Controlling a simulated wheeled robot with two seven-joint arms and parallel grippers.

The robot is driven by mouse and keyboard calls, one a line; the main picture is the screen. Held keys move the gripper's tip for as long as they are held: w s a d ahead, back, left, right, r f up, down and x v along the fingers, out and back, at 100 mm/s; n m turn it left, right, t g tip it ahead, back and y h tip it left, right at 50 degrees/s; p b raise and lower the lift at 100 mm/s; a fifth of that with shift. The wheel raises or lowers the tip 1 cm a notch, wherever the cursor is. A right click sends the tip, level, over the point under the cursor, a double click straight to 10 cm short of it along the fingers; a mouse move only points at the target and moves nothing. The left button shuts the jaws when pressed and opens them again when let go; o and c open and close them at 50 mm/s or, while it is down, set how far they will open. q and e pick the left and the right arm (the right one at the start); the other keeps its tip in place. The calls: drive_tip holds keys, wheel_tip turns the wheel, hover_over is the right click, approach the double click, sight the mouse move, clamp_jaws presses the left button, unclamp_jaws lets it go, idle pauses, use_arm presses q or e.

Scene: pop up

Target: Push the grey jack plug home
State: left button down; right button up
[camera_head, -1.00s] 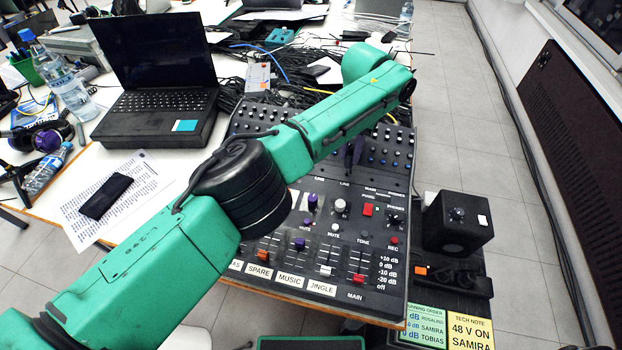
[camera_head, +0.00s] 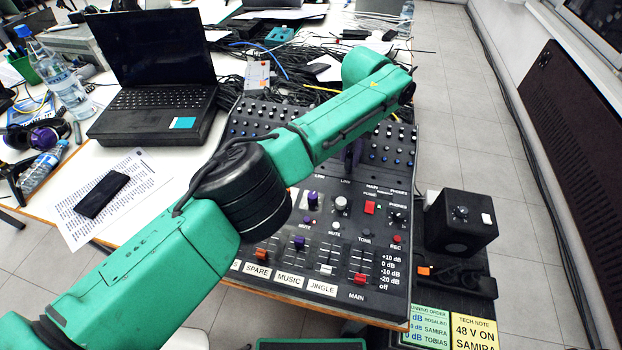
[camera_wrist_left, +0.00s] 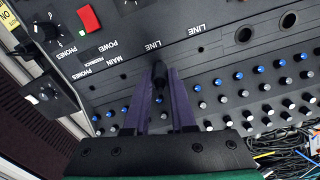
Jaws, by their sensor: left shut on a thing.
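The mixing desk (camera_head: 345,255) fills the middle of the head view. My left gripper (camera_head: 352,155) reaches over its upper panel, largely hidden behind my arm. In the left wrist view, the purple fingers of my left gripper (camera_wrist_left: 160,82) are closed on a dark plug (camera_wrist_left: 159,70), which I take for the grey jack plug. The plug is at the panel near the LINE labels. Its tip and hole are hidden, so I cannot tell how deep it sits. My right gripper is not in view.
Empty round sockets (camera_wrist_left: 243,35) and rows of blue and grey knobs (camera_wrist_left: 240,76) are near the fingers. A laptop (camera_head: 155,85) stands left, and tangled cables (camera_head: 310,70) lie behind the desk. A black speaker box (camera_head: 462,220) stands to the right.

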use_arm(q)
drive_tip(key=shift+f+b, duration=0.6)
drive_tip(key=shift+f, duration=0.1)
drive_tip(key=shift+f, duration=0.1)
drive_tip(key=c, duration=0.7)
unclamp_jaws()
wheel_tip(320, 180, up, 6)
drive_tip(key=shift+w+f+p, duration=0.1)
drive_tip(key=shift+f+p, duration=0.05)
drive_tip(key=shift+p, duration=0.25)
wheel_tip(320, 180, up, 9)
drive_tip(key=p, duration=0.6)
